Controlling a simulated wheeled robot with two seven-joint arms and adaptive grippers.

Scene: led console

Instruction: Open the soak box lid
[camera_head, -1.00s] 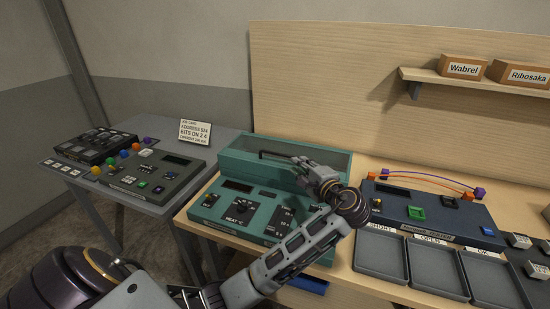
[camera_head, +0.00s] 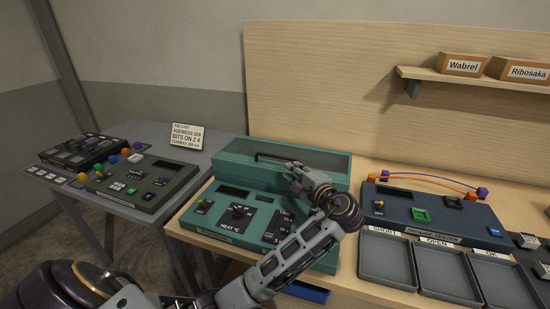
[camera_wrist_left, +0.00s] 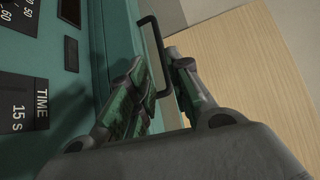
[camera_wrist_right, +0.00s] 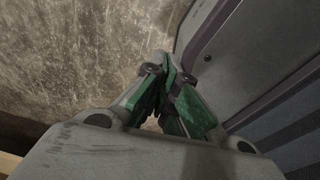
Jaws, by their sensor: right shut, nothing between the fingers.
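The teal soak box (camera_head: 228,165) stands at the back of the teal console, its lid (camera_head: 318,160) down. The lid's dark bar handle (camera_head: 270,157) also shows in the left wrist view (camera_wrist_left: 148,28). My left gripper (camera_head: 293,168) reaches over the console to the handle's right end. In the left wrist view its two fingers (camera_wrist_left: 158,75) stand apart, with part of the handle between them. I see no firm grip on it. My right gripper (camera_wrist_right: 166,85) is shut and empty in the right wrist view, above a rough floor; it is outside the head view.
A blue tester (camera_head: 425,215) with arched cables stands to the right, behind grey trays (camera_head: 387,262). A grey table (camera_head: 100,205) at left holds a button console (camera_head: 145,182) and a job card (camera_head: 187,137). A shelf with boxes (camera_head: 463,65) is at upper right.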

